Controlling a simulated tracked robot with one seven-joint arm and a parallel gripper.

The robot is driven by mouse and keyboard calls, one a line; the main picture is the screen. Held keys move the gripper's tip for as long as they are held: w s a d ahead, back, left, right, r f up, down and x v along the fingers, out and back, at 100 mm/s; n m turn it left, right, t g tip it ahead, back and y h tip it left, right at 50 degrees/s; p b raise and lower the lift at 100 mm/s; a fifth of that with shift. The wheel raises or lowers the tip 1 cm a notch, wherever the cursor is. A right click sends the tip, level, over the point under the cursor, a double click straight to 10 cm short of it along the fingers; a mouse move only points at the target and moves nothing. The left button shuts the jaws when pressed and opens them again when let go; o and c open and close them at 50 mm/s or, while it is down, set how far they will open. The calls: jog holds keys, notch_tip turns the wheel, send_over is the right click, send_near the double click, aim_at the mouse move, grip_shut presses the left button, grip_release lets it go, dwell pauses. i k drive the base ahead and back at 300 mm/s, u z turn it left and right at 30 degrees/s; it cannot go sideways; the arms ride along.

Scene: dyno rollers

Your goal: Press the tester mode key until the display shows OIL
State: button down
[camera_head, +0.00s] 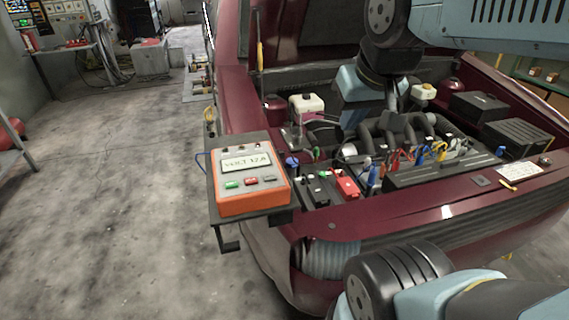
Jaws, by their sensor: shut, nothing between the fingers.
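The tester (252,205) is an orange box with a pale face, standing on a dark shelf at the car's front left corner. Its display (246,161) reads VOLT and a number that looks like 12.6. Below it are a green key (232,184), a red key (251,181) and a grey key (270,179); their labels are too small to read, so I cannot tell which is the mode key.
The dark red car's open engine bay (420,150) lies right of the tester, with a white reservoir (308,103), a red-topped battery (346,187) and coloured leads. The dark shelf (225,207) projects left of the car. The concrete floor (110,190) on the left is clear.

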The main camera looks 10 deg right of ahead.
aim_at(271, 177)
jog(key=z, duration=1.2)
jog(key=k, duration=1.8)
jog(key=u, duration=1.15)
jog(key=i, duration=1)
jog(key=u, duration=0.05)
